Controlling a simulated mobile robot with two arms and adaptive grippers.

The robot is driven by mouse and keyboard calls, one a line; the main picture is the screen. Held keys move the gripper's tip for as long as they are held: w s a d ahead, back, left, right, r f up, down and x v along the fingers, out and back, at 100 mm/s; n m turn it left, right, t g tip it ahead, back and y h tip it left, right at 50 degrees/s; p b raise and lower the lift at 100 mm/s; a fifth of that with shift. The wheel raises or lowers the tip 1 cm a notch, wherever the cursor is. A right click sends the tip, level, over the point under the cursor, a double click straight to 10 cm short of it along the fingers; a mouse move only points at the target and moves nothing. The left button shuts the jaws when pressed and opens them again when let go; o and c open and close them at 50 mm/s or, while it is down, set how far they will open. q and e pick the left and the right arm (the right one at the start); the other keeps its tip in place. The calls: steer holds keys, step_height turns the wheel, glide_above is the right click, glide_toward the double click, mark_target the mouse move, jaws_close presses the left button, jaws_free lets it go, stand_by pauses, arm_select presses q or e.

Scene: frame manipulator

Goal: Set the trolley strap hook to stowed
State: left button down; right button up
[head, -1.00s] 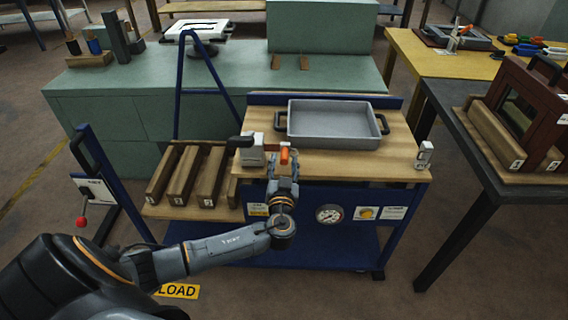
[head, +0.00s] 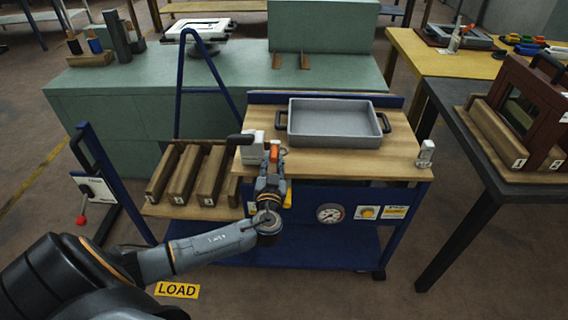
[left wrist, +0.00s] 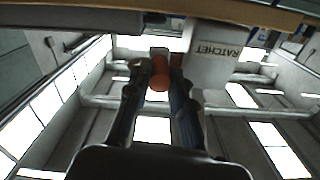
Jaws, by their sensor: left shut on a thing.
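The trolley (head: 330,172) has a wooden top and a blue frame. On its front left edge stands a white block (head: 253,152) with a black handle, and the left wrist view shows this block lettered RATCHET (left wrist: 212,55). My left gripper (head: 272,166) is beside it, to its right, shut on an orange grip (head: 274,151), which I take for the strap hook's handle. In the left wrist view the orange grip (left wrist: 160,74) sits between my fingertips (left wrist: 153,84). The hook's other parts are hidden or too small to tell. My right gripper is not in view.
A grey tray (head: 333,136) with black handles sits on the trolley top. A small white fitting (head: 426,153) stands at the right edge. Wooden blocks (head: 187,174) lie on the left shelf. A dark table (head: 475,134) stands right; a green bench (head: 110,120) is behind.

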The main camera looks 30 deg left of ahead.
arm_select(q)
steer(key=shift+s+a, duration=0.4)
steer(key=shift+a, duration=0.3)
steer(key=c, duration=1.3)
jaws_free()
steer(key=shift+a, duration=0.1)
steer(key=shift+o, duration=0.7)
steer(key=shift+s+a, duration=0.1)
steer(key=shift+s, duration=0.05)
steer(key=v, duration=1.2)
